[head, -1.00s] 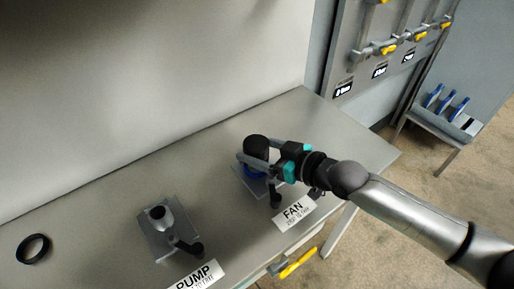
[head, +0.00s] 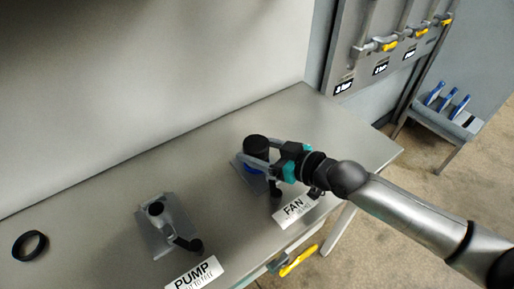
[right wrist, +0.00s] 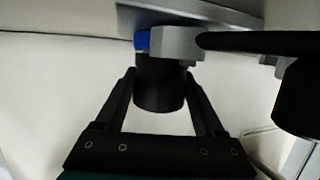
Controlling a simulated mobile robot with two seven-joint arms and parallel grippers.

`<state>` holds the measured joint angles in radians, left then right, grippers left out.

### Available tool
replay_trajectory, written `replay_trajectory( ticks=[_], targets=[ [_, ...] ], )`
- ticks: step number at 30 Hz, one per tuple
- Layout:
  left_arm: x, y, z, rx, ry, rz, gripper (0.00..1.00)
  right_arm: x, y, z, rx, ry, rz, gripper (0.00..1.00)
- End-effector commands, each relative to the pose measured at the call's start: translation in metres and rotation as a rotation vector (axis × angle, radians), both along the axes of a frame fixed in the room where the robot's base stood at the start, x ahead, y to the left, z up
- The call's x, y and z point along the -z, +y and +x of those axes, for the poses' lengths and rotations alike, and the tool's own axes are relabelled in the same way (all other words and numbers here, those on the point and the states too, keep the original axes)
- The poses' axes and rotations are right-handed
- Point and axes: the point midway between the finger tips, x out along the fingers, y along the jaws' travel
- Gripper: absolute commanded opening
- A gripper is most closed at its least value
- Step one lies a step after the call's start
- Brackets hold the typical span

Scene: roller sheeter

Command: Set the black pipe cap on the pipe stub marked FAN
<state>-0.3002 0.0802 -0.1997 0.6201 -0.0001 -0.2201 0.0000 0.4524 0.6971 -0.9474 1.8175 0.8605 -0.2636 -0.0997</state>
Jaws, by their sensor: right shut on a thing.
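The black pipe cap (head: 256,144) is over the FAN pipe stub on the bench. My right gripper (head: 255,157) is shut on the cap, with one finger on each side of it. In the right wrist view the cap (right wrist: 160,88) sits between the fingers, in line with the grey stub fitting (right wrist: 178,43) and its blue part (right wrist: 142,40). I cannot tell whether the cap is fully seated; the joint is partly hidden. The FAN label (head: 296,211) lies in front of the stub. My left gripper is not in view.
A second stub (head: 157,210) with a black-knobbed lever stands to the left, behind the PUMP label (head: 194,274). A black ring (head: 30,245) lies at the far left of the bench (head: 95,215). A wall panel with yellow-handled valves (head: 388,45) is at the back right.

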Motion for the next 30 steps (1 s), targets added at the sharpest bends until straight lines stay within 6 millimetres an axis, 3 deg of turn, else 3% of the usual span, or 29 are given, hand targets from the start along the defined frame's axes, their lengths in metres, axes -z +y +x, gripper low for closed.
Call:
replay_trajectory(
  ticks=[19,20,27,30],
  targets=[
    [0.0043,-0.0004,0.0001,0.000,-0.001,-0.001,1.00,0.0049,-0.0001,0.0002,0.000,-0.001,0.001,0.15],
    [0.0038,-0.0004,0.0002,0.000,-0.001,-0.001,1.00,0.0043,0.0000,0.0002,0.000,-0.001,0.001,0.74],
    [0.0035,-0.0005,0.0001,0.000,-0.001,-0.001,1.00,0.0042,-0.0001,0.0002,0.000,0.000,0.000,1.00],
    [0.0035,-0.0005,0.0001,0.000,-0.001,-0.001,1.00,0.0043,0.0000,0.0001,0.000,0.000,0.000,1.00]
  ],
)
